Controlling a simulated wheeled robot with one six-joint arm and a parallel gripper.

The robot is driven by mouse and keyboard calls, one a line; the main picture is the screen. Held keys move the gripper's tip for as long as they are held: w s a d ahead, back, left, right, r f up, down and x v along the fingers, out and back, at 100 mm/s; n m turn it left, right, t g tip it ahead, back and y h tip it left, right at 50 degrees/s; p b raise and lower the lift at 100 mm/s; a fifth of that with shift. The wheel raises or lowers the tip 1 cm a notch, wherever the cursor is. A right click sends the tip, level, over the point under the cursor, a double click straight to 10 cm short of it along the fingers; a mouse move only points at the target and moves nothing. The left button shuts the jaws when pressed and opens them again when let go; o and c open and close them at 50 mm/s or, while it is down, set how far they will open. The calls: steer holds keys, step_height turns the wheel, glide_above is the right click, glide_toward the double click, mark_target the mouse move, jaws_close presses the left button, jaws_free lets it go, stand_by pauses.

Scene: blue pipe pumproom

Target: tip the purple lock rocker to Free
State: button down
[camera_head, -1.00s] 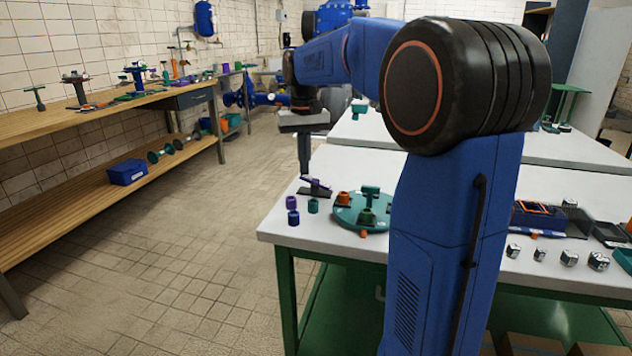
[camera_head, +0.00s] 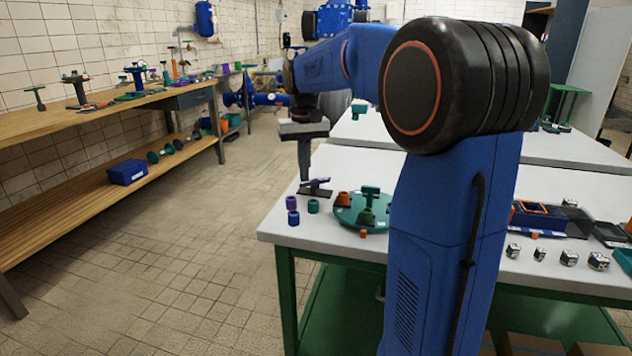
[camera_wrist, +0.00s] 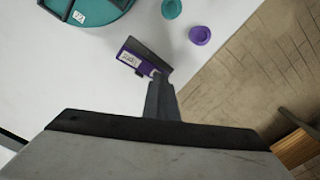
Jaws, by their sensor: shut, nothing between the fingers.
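The purple lock rocker (camera_head: 317,181) sits on a dark base plate (camera_head: 318,192) near the white table's left edge. In the wrist view the rocker (camera_wrist: 132,62) shows a white label whose small inverted letters I cannot read surely. My gripper (camera_head: 304,179) points down, shut and empty, with its tips at the rocker's left end in the head view. In the wrist view my gripper (camera_wrist: 160,80) meets the rocker's right end and hides part of it. The tips look in contact with that end, which seems the lower one.
Purple (camera_head: 292,202), blue (camera_head: 293,218) and green (camera_head: 313,206) caps stand just in front of the rocker. A round teal plate (camera_head: 348,217) with knobs and an orange piece lies to the right. The table's left edge (camera_wrist: 215,60) is close by, with floor beyond.

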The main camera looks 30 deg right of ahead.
stand_by(0.4)
step_height(320, 180, up, 8)
steer(key=shift+r, duration=0.2)
stand_by(0.8)
stand_by(0.4)
steer(key=s+a+f+n+t, duration=0.1)
steer(key=s+a+f, duration=0.2)
steer(key=s+f, duration=0.3)
steer(key=s+a+f+n+t, duration=0.1)
steer(key=s+f, duration=0.6)
steer(key=s, duration=0.8)
steer(key=s+a+f+n+t, duration=0.1)
steer(key=s+a+f, duration=0.4)
steer(key=s, duration=0.6)
steer(key=shift+s+a+f+t, duration=0.25)
steer(key=shift+f+t, duration=0.45)
steer(key=shift+t, duration=0.2)
